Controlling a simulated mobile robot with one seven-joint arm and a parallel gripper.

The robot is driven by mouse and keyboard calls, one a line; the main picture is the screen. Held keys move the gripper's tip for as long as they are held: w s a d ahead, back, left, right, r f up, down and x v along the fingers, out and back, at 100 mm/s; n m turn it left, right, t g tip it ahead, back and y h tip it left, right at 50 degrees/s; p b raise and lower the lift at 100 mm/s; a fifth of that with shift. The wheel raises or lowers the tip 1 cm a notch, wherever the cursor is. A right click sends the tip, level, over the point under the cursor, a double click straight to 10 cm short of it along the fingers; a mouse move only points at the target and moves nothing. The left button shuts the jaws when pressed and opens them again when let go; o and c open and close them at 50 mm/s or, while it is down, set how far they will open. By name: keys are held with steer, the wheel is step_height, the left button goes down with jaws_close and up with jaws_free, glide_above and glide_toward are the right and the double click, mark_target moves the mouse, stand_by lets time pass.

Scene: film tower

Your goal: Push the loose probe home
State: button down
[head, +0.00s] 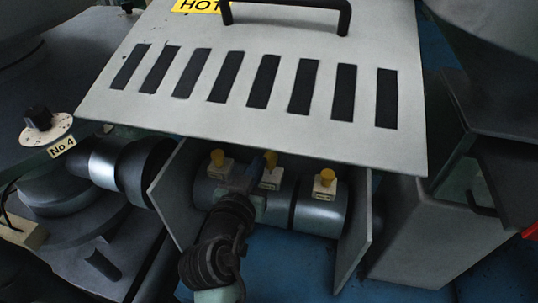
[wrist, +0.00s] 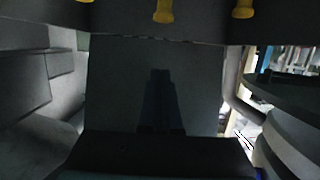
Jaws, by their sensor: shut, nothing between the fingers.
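Three probes with yellow caps stand in a row on a grey cylinder (head: 318,215) under the slotted cover: a left probe (head: 217,158), a middle probe (head: 268,184) and a right probe (head: 327,178). Each has a pale tag at its base. I cannot tell which one is loose. My gripper (head: 266,160) is shut and empty, its tip close to the middle probe and partly covering it. I cannot tell whether they touch. In the wrist view yellow parts, one of them central (wrist: 162,11), show along the top edge.
A grey slotted cover (head: 250,75) with a black handle (head: 290,12) and a HOT label overhangs the probes. Side plates (head: 358,235) flank the cylinder. A knob (head: 38,118) marked No 4 is at left. A grey box (head: 430,235) stands at right.

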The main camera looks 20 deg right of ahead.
steer(key=b, duration=0.2)
glide_above(270, 164)
step_height(270, 164, down, 2)
steer(key=shift+s+a+f+b, duration=0.15)
steer(key=shift+f+b, duration=0.15)
steer(key=shift+f, duration=0.8)
steer(key=shift+s+a+f+b, duration=0.1)
steer(key=shift+f+b, duration=0.15)
steer(key=shift+f, duration=0.85)
step_height(270, 164, down, 3)
steer(key=b, duration=0.3)
steer(key=shift+f, duration=0.2)
steer(key=shift+r, duration=0.1)
